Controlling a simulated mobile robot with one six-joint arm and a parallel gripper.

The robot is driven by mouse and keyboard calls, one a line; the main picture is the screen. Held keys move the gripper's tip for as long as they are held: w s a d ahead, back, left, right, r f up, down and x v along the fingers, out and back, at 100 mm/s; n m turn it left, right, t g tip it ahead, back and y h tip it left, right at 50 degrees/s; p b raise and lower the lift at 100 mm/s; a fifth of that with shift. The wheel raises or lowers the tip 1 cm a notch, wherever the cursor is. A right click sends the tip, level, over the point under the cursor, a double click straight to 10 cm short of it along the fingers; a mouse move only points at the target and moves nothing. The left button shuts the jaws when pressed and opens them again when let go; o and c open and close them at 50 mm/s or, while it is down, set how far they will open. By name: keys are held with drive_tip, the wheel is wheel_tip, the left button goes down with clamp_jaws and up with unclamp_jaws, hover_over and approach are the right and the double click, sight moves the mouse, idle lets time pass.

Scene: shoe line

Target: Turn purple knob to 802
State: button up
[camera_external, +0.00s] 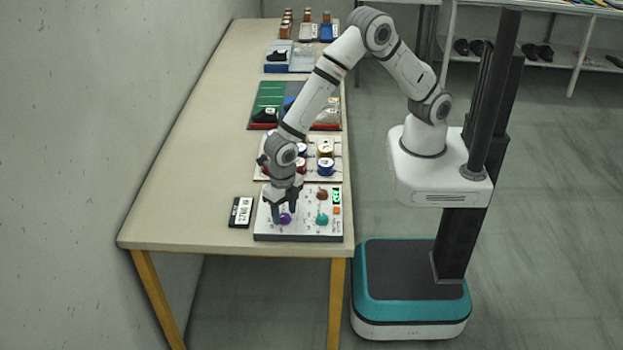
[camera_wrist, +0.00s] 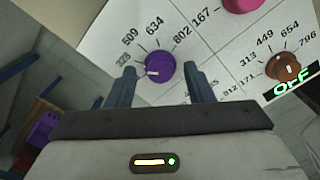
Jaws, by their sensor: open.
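The purple knob (camera_wrist: 161,67) sits on a white panel (camera_wrist: 95,42) with the marks 328, 509, 634 and 802 around its upper side. Its white pointer line points left, toward the 328 end, away from 802. My gripper (camera_wrist: 160,69) is open, with one finger on each side of the knob; a gap shows on both sides. In the external view, my gripper (camera_external: 285,211) points down over the front left of the control panel (camera_external: 304,232), and the purple knob (camera_external: 285,219) shows between the fingers.
A brown knob (camera_wrist: 285,68) and a pink knob (camera_wrist: 240,3) share the panel, with a green OFF display (camera_wrist: 295,86). A teal knob (camera_external: 322,219) stands to the right. A black sign (camera_external: 241,212) lies left of the panel. The table's left side is clear.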

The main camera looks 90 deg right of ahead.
drive_tip(key=shift+c, duration=0.6)
drive_tip(key=c, duration=0.9)
